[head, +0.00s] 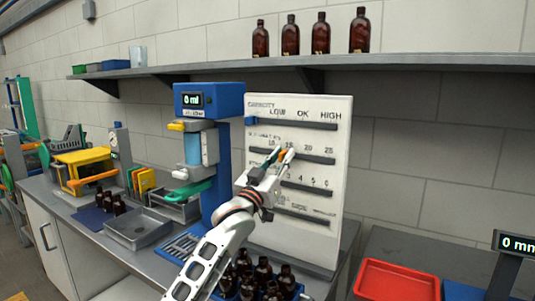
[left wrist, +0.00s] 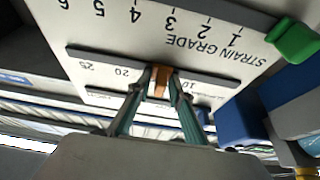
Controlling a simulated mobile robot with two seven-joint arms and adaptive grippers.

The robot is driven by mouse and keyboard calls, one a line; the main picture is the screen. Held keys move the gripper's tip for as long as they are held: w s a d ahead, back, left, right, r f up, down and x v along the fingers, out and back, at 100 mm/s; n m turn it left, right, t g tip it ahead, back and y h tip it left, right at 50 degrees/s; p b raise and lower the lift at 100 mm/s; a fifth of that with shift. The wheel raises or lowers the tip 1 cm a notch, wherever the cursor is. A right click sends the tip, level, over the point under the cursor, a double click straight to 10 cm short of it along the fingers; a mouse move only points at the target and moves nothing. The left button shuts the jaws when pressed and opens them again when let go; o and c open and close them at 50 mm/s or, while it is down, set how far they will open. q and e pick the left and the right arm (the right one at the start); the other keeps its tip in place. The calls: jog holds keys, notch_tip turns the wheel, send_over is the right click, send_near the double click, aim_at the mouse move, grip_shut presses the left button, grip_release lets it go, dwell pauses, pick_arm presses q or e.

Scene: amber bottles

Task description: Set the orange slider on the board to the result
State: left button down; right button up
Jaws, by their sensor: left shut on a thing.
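The orange slider (head: 283,155) sits in the second slot from the top, whose scale reaches 25. My left gripper (head: 282,154) is shut on it, one finger on each side. In the left wrist view, upside down, the orange slider (left wrist: 160,82) shows between the fingertips (left wrist: 160,80), between the marks 20 and 10. The 15 mark is hidden there. A blue slider (head: 251,120) is at the left end of the top slot. My right gripper is not in view.
A blue machine (head: 225,89) left of the board reads 0 ml. Another display (head: 518,244) at right reads 0 mm. Several amber bottles (head: 262,272) stand below my left arm, others on the shelf (head: 200,67). A green slider (left wrist: 292,42) sits by the strain grade scale. A red tray (head: 397,270) lies at right.

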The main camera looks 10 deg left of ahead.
pick_arm(q)
jog(key=shift+s+d, duration=0.15)
jog(key=shift+d, duration=0.1)
jog(key=c, duration=2.1)
grip_release()
jog(key=shift+c, duration=0.2)
jog(key=v, duration=1.2)
jog(key=shift+f, duration=0.1)
